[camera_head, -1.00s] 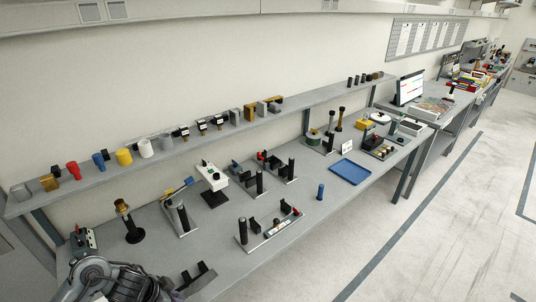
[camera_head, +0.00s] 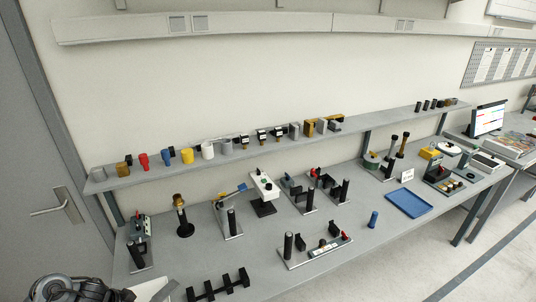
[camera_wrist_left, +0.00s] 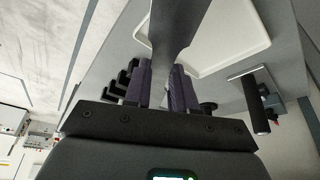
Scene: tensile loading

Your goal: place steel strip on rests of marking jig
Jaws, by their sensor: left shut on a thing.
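My left gripper (camera_wrist_left: 160,88) is shut on a grey steel strip (camera_wrist_left: 178,22) in the left wrist view. The strip stands out between the purple fingers and widens at its far end. In the head view only part of my left arm shows at the bottom left; its fingers and the strip cannot be made out. A long base with a black post, black uprights and a red knob (camera_head: 318,251) stands at the front middle of the bench. It may be the marking jig, but similar fixtures stand behind it. The strip is apart from it. My right gripper is out of view.
A black pronged rack (camera_head: 218,289) lies at the bench's front edge, and shows in the wrist view (camera_wrist_left: 121,78). A pale tray (camera_wrist_left: 222,38) lies beyond the strip. A black post fixture (camera_wrist_left: 256,103) is to its right. A blue tray (camera_head: 409,203) is farther right.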

